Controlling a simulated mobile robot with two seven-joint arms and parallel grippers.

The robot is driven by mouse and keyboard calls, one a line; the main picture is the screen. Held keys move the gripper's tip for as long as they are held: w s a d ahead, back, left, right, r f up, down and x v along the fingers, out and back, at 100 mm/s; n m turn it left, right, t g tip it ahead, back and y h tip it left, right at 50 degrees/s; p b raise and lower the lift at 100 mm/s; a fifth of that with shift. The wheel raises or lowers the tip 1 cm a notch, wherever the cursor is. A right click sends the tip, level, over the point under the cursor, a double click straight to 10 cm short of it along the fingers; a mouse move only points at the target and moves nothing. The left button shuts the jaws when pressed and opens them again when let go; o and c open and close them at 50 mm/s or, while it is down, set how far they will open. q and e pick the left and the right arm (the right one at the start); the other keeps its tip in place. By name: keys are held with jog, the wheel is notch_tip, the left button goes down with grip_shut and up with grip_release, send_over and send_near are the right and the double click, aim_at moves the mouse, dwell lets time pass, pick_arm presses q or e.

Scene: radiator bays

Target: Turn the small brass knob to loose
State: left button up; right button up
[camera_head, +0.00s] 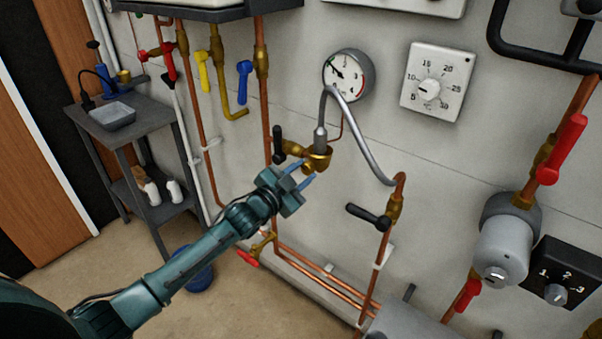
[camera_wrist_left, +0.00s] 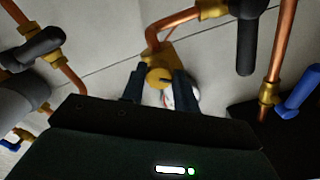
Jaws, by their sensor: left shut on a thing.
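The small brass knob (camera_wrist_left: 158,77) sits between the two fingers of my left gripper (camera_wrist_left: 159,87) in the left wrist view. In the head view my left gripper (camera_head: 301,174) reaches up from the lower left to the brass fitting (camera_head: 318,155) below the grey flexible hose. The gripper is shut on the knob, one finger on each side. The fingers partly hide the knob in the head view. My right gripper does not show.
The grey hose (camera_head: 360,140) arches from the fitting to a copper pipe on the right. Black lever handles (camera_head: 278,146) and (camera_head: 366,216) stand on both sides. A pressure gauge (camera_head: 347,76) and thermostat (camera_head: 437,82) are above. A grey side table (camera_head: 125,115) stands at the left.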

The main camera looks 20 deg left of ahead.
pick_arm(q)
jog(key=n, duration=0.6)
jog(key=shift+n, duration=0.3)
dwell(0.4)
jog(key=o, duration=1)
jog(key=shift+c, duration=0.2)
jog(key=b+v, duration=0.1)
jog(key=v, duration=1.2)
jog(key=shift+b, duration=0.3)
